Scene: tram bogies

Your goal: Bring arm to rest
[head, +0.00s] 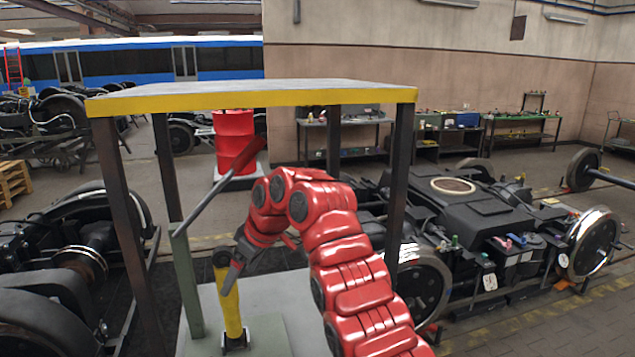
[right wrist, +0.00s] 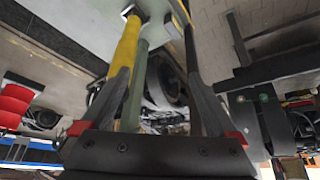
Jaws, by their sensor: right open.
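My right arm reaches under the yellow-edged table-like frame, and its gripper (head: 231,267) points down at the upper end of a short yellow post (head: 231,308). In the right wrist view the jaws (right wrist: 156,82) are apart. The yellow post (right wrist: 125,48) and a green post (right wrist: 136,85) show near the left finger; whether a finger touches either is unclear. My left gripper is out of view.
The frame's top (head: 250,98) spans above my arm on dark legs (head: 402,150). A black bogie (head: 480,210) stands close on the right, another (head: 70,270) on the left. A red drum (head: 234,138) stands behind. Workbenches (head: 520,118) line the back wall.

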